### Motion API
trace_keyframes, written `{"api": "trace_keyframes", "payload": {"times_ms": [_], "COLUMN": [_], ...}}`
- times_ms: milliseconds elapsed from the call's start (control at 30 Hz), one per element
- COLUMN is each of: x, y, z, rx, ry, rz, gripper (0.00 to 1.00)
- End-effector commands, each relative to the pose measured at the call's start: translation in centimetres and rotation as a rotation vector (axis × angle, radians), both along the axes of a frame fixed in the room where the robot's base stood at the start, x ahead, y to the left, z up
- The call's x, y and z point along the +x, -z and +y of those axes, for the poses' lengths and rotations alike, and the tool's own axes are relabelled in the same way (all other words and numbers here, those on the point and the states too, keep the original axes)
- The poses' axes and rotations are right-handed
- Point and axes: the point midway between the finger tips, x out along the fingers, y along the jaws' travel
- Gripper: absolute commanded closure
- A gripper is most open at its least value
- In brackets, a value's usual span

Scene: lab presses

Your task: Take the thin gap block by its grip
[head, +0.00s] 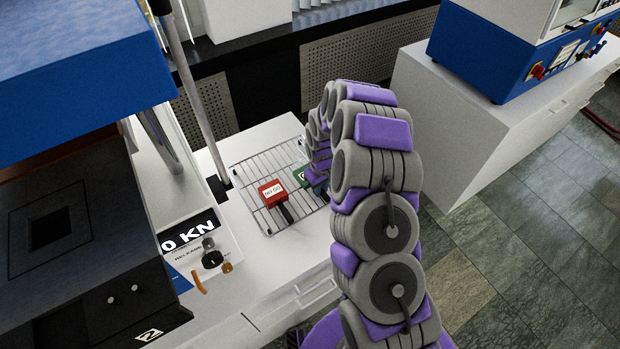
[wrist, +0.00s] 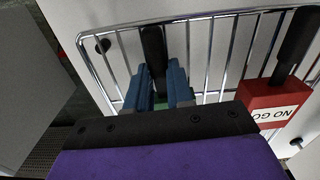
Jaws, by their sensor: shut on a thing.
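A green block (head: 302,177) with a white label lies on a wire rack, partly hidden behind my arm in the head view. In the wrist view its black grip (wrist: 153,48) sits between the two blue fingers of my gripper (wrist: 158,82). The fingers are shut on it, and only a sliver of green shows below them. A red block (head: 272,193) labelled NO GO, with a black grip, lies on the rack to the left in the head view. It shows at the right of the wrist view (wrist: 272,104). I cannot tell from the label which block is thin.
The wire rack (head: 245,172) rests on a white bench top beside a blue and black press (head: 85,60) with a knob panel. A second blue machine (head: 490,55) stands on a white cabinet at the right. Grey tiled floor (head: 530,240) is open at the right.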

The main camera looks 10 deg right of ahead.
Motion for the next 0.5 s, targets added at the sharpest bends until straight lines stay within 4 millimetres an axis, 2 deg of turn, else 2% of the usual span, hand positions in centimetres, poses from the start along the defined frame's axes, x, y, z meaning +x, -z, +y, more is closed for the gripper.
{"api": "trace_keyframes", "payload": {"times_ms": [33,100,500], "x": [0.00,-0.02,-0.01], "y": [0.01,0.01,-0.04], "z": [-0.09,-0.11,-0.10], "rx": [0.001,0.001,0.001], "ry": [0.000,0.000,0.001], "rz": [0.000,0.000,0.000], "gripper": [0.94,1.00,1.00]}}
